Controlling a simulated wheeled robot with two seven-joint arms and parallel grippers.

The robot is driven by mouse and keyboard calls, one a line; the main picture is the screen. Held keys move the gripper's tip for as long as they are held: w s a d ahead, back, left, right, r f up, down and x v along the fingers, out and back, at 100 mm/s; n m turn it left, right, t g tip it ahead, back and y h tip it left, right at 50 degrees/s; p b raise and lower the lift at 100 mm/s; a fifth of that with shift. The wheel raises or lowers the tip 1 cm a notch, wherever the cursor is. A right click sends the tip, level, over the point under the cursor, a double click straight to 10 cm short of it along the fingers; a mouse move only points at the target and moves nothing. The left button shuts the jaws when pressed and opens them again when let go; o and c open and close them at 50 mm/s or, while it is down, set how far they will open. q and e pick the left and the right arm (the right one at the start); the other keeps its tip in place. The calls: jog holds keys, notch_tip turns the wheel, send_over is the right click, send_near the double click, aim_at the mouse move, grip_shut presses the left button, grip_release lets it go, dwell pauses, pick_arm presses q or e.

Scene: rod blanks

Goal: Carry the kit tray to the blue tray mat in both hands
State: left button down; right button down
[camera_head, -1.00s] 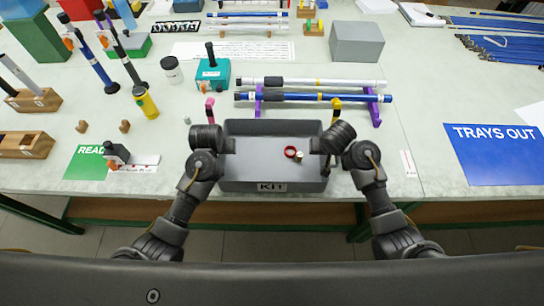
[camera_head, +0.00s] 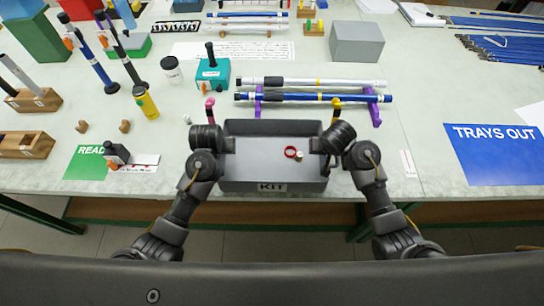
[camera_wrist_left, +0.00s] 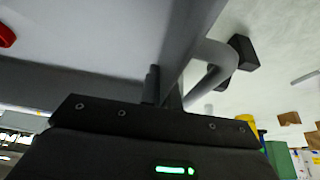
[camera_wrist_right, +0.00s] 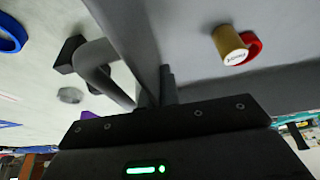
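The grey kit tray (camera_head: 258,174) sits at the table's front edge, its KIT label (camera_head: 272,187) facing me. A red ring (camera_head: 291,152) and a small gold-and-white cylinder (camera_head: 299,156) lie inside; both show close together in the right wrist view (camera_wrist_right: 252,48) (camera_wrist_right: 229,42). My left gripper (camera_head: 228,146) is shut on the tray's left wall; one finger shows on each side of it in the left wrist view (camera_wrist_left: 163,88). My right gripper (camera_head: 318,146) is shut on the right wall likewise (camera_wrist_right: 154,90). The blue tray mat (camera_head: 497,155), marked TRAYS OUT, lies at the right.
Behind the tray, blue and white rods (camera_head: 312,97) rest on purple supports. A green READY card (camera_head: 87,162) and a dark bottle (camera_head: 116,153) are at the left. A grey box (camera_head: 357,42) stands farther back. The tabletop between tray and mat is mostly clear.

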pick_arm(q)
jog(key=shift+w+r, duration=0.1)
jog(key=shift+r, duration=0.1)
pick_arm(e)
jog(key=shift+w+r, duration=0.1)
jog(key=shift+r, duration=0.05)
